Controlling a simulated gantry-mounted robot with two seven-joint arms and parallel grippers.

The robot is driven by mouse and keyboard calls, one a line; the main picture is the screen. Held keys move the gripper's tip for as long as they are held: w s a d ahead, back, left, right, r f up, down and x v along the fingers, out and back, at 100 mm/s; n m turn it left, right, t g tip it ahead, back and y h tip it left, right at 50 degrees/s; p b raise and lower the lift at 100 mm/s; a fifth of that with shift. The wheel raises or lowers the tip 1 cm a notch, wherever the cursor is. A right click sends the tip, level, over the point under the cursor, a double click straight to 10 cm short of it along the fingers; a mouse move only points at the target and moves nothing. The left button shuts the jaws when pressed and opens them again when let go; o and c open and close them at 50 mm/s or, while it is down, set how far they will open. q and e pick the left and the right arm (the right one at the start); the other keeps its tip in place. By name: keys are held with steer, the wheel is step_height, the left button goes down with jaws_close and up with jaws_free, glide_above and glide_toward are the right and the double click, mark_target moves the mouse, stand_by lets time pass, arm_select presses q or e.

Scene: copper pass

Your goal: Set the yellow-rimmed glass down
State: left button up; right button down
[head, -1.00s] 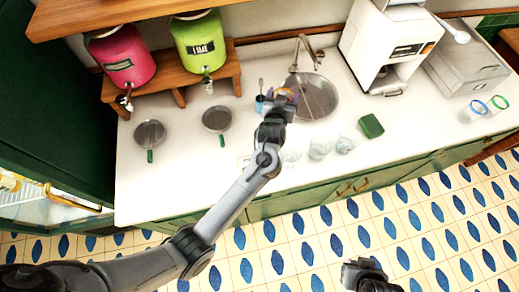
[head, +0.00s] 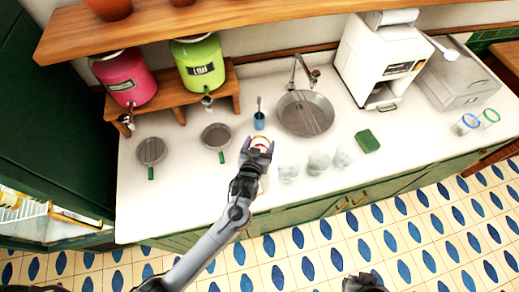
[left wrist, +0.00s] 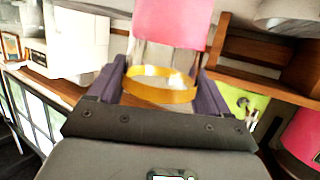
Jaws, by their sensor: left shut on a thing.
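My left gripper (head: 260,149) is over the white counter (head: 190,195), in front of the blue cup. Its purple fingers are shut on the yellow-rimmed glass (head: 262,141). In the left wrist view the fingers of my left gripper (left wrist: 160,90) stand on both sides of the yellow rim (left wrist: 160,93). Most of the glass is hidden, and I cannot tell whether its base touches the counter. My right gripper (head: 365,283) is at the bottom edge, partly cut off; its jaws are unclear.
A blue cup (head: 259,121) with a spoon stands left of the sink (head: 305,115). Two pans (head: 151,151) lie left. Blue-rimmed (head: 466,125) and green-rimmed (head: 489,118) glasses stand far right.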

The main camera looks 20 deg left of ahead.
mark_target(261, 145)
arm_select(q)
steer(key=shift+f, duration=1.95)
steer(key=shift+f, duration=0.2)
steer(key=o, duration=1.6)
steer(key=shift+r, duration=0.1)
